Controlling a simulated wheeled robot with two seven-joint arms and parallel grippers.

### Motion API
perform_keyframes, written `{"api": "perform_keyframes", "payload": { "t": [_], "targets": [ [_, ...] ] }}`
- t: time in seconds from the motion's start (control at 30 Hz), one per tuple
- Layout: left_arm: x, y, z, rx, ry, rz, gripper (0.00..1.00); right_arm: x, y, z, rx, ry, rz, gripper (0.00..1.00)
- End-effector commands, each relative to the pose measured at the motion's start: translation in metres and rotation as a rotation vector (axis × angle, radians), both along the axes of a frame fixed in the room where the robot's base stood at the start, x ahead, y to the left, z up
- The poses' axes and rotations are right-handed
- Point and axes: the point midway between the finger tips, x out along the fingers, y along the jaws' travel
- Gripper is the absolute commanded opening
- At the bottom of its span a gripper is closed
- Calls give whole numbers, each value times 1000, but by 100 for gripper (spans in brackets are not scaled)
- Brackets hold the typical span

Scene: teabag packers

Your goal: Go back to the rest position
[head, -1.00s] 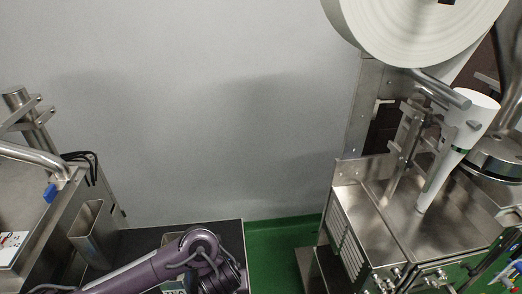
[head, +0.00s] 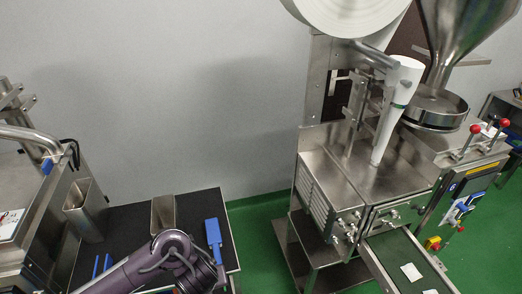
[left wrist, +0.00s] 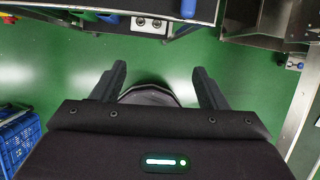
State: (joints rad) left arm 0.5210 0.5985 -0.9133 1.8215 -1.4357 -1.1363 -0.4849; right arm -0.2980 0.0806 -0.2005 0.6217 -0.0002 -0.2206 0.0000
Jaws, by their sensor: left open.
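My left gripper (left wrist: 158,88) shows in the left wrist view with its two dark fingers spread apart. Nothing is held between them. A round dark shape, partly hidden by the gripper body, and green floor lie beyond the fingers. In the head view my purple left arm comes in from the lower left, and its gripper end is cut off by the bottom edge. My right gripper is in neither view.
A dark table (head: 128,227) carries a metal bin (head: 163,214) and a blue tool (head: 213,238). The steel packing machine (head: 330,165) with a conveyor (head: 398,256) stands right. A blue crate (left wrist: 17,140) is at left in the wrist view. Green floor (head: 255,238) separates table and machine.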

Motion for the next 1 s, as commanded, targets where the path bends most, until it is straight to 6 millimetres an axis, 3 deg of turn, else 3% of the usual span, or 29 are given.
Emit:
{"api": "perform_keyframes", "payload": {
  "t": [0.07,0.37,0.57,0.67,0.77,0.87,1.0],
  "targets": [
    [-3,-5,-17,-42,32,57,67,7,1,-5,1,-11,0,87],
    [-8,-26,-81,-244,153,359,67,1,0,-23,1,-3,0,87],
    [-15,-42,-154,-443,269,718,67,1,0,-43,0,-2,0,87],
    [-22,-45,-207,-554,327,972,67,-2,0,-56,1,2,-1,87],
    [-39,-39,-276,-662,369,1290,67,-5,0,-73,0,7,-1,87],
    [-69,-20,-344,-734,366,1610,67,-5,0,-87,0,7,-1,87],
    [-130,14,-423,-760,298,1977,67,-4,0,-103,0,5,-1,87]
  ]
}}
